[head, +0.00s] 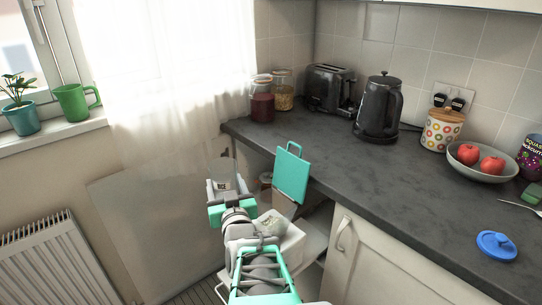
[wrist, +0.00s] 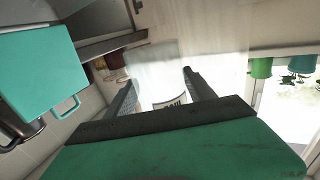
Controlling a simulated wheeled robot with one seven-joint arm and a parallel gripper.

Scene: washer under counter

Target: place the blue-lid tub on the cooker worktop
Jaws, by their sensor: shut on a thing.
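My gripper (head: 222,187) is shut on a pale, see-through tub (head: 222,171) with a printed label, held in front of the curtain, left of the counter. In the wrist view, the label side of the tub (wrist: 168,103) shows between the fingers (wrist: 158,88). I see no blue lid on it; its top is hard to make out. A round blue lid-like thing (head: 496,245) lies on the dark worktop (head: 420,205) at the right. I cannot identify a cooker in either view.
A turquoise board (head: 292,175) stands at the worktop's left edge, close right of my gripper. A kettle (head: 379,108), toaster (head: 331,89), jars (head: 262,100) and fruit bowl (head: 481,166) line the back. The middle of the worktop is clear.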

